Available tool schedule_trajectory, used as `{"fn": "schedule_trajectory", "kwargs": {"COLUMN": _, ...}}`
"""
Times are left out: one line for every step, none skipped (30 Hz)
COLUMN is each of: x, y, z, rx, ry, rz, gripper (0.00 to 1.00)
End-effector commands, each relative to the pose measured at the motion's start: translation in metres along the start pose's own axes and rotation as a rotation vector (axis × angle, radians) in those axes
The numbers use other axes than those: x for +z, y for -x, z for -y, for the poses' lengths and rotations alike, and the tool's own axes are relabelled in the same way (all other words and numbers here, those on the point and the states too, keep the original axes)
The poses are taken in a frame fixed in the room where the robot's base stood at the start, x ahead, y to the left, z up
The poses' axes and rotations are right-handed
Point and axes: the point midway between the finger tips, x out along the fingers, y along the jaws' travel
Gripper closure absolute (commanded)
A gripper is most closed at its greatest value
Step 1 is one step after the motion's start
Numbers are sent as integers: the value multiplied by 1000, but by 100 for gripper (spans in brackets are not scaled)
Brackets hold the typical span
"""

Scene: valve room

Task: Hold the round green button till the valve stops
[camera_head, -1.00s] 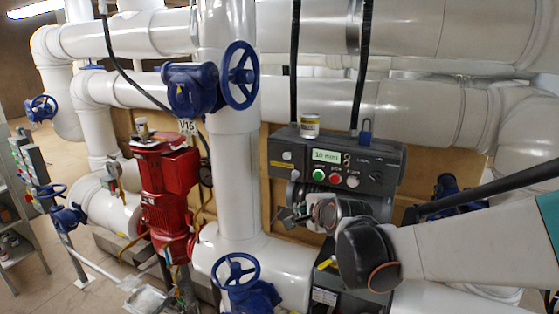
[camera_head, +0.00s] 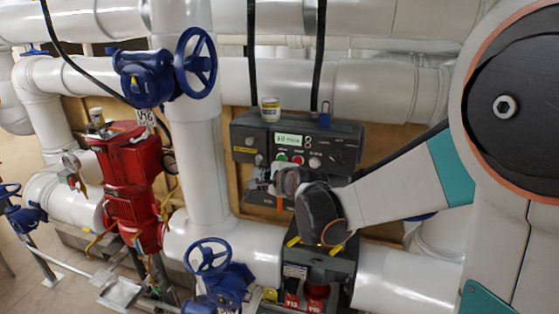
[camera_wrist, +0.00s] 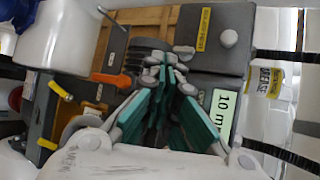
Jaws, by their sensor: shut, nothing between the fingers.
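The round green button (camera_head: 281,156) sits on the dark control panel (camera_head: 345,146), left of a red button (camera_head: 298,160) and below a lit display (camera_head: 289,139). My gripper (camera_head: 270,186) is just below the button in the head view, partly behind my wrist; whether it touches the panel cannot be told. In the wrist view my gripper (camera_wrist: 176,76) is shut with nothing in it, its teal fingers against the panel's image. They hide the green button there. A blue actuator (camera_head: 142,77) with a handwheel (camera_head: 196,63) is on the upright pipe.
An orange lever (camera_wrist: 112,80) shows in the wrist view. A red pump (camera_head: 128,175) and another blue handwheel (camera_head: 209,256) are at left. White pipes crowd the space around the panel.

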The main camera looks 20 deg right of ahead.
Motion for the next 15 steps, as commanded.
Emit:
{"fn": "schedule_trajectory", "kwargs": {"x": -4, "y": -5, "z": 4, "rx": 0, "ry": -1, "rz": -1, "gripper": 100}}
{"fn": "schedule_trajectory", "kwargs": {"x": -6, "y": -7, "z": 6, "rx": -1, "ry": -1, "rz": -1, "gripper": 100}}
{"fn": "schedule_trajectory", "kwargs": {"x": -9, "y": -11, "z": 8, "rx": -1, "ry": -1, "rz": -1, "gripper": 100}}
{"fn": "schedule_trajectory", "kwargs": {"x": -11, "y": -14, "z": 11, "rx": -1, "ry": -1, "rz": -1, "gripper": 100}}
{"fn": "schedule_trajectory", "kwargs": {"x": -13, "y": -17, "z": 13, "rx": -1, "ry": -1, "rz": -1, "gripper": 100}}
{"fn": "schedule_trajectory", "kwargs": {"x": -16, "y": -21, "z": 16, "rx": -1, "ry": -1, "rz": -2, "gripper": 100}}
{"fn": "schedule_trajectory", "kwargs": {"x": -18, "y": -24, "z": 18, "rx": -1, "ry": -1, "rz": -1, "gripper": 100}}
{"fn": "schedule_trajectory", "kwargs": {"x": -19, "y": -26, "z": 20, "rx": -1, "ry": -1, "rz": -1, "gripper": 100}}
{"fn": "schedule_trajectory", "kwargs": {"x": -22, "y": -30, "z": 22, "rx": -1, "ry": 0, "rz": -1, "gripper": 100}}
{"fn": "schedule_trajectory", "kwargs": {"x": -24, "y": -32, "z": 24, "rx": -1, "ry": 0, "rz": -1, "gripper": 100}}
{"fn": "schedule_trajectory", "kwargs": {"x": -26, "y": -35, "z": 25, "rx": -1, "ry": -1, "rz": 0, "gripper": 100}}
{"fn": "schedule_trajectory", "kwargs": {"x": -28, "y": -38, "z": 27, "rx": -1, "ry": -1, "rz": -1, "gripper": 100}}
{"fn": "schedule_trajectory", "kwargs": {"x": -30, "y": -40, "z": 28, "rx": 0, "ry": 0, "rz": -1, "gripper": 100}}
{"fn": "schedule_trajectory", "kwargs": {"x": -31, "y": -42, "z": 30, "rx": 0, "ry": 0, "rz": -1, "gripper": 100}}
{"fn": "schedule_trajectory", "kwargs": {"x": -32, "y": -44, "z": 31, "rx": 0, "ry": 1, "rz": -1, "gripper": 100}}
